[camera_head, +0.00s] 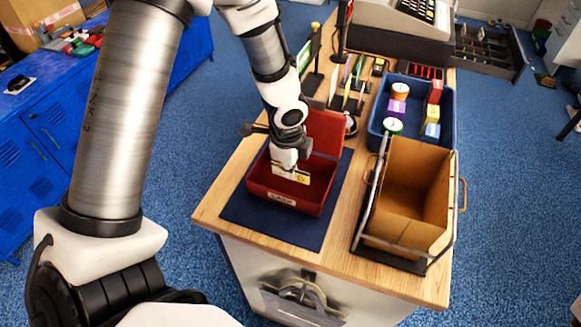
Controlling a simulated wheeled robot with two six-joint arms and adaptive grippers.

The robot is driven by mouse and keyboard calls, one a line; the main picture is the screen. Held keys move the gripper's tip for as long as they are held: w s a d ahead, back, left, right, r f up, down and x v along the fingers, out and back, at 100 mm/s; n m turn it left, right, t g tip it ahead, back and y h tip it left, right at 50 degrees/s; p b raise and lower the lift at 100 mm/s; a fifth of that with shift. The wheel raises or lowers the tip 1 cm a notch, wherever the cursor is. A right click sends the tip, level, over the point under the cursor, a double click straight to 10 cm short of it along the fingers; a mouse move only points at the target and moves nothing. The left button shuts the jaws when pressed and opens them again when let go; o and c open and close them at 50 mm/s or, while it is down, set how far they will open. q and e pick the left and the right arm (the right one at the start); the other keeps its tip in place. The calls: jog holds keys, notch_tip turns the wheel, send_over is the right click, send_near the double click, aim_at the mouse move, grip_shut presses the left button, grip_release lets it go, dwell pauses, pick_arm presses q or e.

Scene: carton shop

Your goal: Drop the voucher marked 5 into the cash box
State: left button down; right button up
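The red cash box (262,190) stands open on a dark blue mat (240,212), with a CASH label on its front and its red lid (326,132) raised at the back. My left gripper (284,160) points down over the box's opening. It appears shut on a small pale and yellow voucher (302,178), which is at the box's mouth inside the outline of its walls. The mark on the voucher is too small to read. The gripper hides part of the voucher and the box's inside. My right gripper is not in view.
To the right stands an open brown carton (408,205) in a metal frame. Behind it is a blue tray (448,103) with coloured items. Several upright items (345,90) and a cash register (405,18) are farther back. Bare wooden counter (335,235) shows between mat and carton.

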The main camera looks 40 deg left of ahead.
pick_arm(q)
jog(key=shift+f, duration=0.45)
jog(key=shift+s+r, duration=0.2)
jog(key=shift+s, duration=0.1)
jog(key=c, duration=1.2)
grip_release()
jog(key=shift+w, duration=0.15)
jog(key=shift+c, duration=0.2)
jog(key=shift+f, duration=0.1)
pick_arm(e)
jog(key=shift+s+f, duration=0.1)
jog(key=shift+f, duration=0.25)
pick_arm(q)
notch_tip(320, 180, up, 12)
jog(key=s, duration=0.1)
jog(key=shift+s+d, duration=0.15)
jog(key=shift+s, duration=0.05)
